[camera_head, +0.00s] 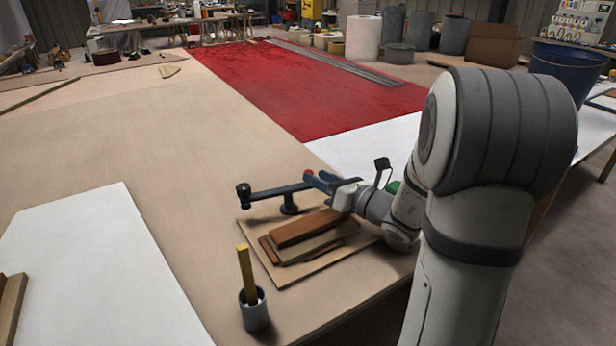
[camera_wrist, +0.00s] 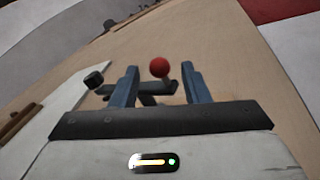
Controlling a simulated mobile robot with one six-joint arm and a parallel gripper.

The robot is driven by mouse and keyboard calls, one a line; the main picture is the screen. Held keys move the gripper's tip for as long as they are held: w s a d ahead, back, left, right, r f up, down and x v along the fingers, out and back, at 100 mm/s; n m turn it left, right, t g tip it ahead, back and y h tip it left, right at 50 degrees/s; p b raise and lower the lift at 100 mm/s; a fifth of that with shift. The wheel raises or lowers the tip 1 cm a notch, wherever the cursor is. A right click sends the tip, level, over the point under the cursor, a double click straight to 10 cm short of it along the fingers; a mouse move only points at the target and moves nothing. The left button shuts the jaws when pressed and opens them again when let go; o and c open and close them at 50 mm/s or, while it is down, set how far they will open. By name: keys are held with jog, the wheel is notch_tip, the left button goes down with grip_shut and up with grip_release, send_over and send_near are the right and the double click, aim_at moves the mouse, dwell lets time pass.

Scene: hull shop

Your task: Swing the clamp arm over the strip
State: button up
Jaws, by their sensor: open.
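The clamp arm (camera_head: 270,192) is a dark blue-grey bar on a short post (camera_head: 289,207) at the far side of a thin wooden board (camera_head: 327,262). Its black pad (camera_head: 243,190) points left, off to the side of the reddish-brown wooden strip (camera_head: 308,227) lying on the board. A red ball knob (camera_head: 309,173) stands at the bar's other end. My gripper (camera_head: 319,180) is open at the knob. In the wrist view the red knob (camera_wrist: 160,67) shows between its two blue fingers, with gaps on both sides, and the bar (camera_wrist: 145,88) runs beyond them.
A grey cup (camera_head: 254,312) with a yellow stick stands at the board's near left. Thinner wood pieces lie beside the strip. A white sheet (camera_head: 95,265) lies at left, a red panel (camera_head: 310,85) farther back. The tabletop left of the clamp is clear.

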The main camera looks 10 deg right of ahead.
jog(key=shift+x, duration=1.95)
jog(key=shift+c, duration=0.5)
grip_shut()
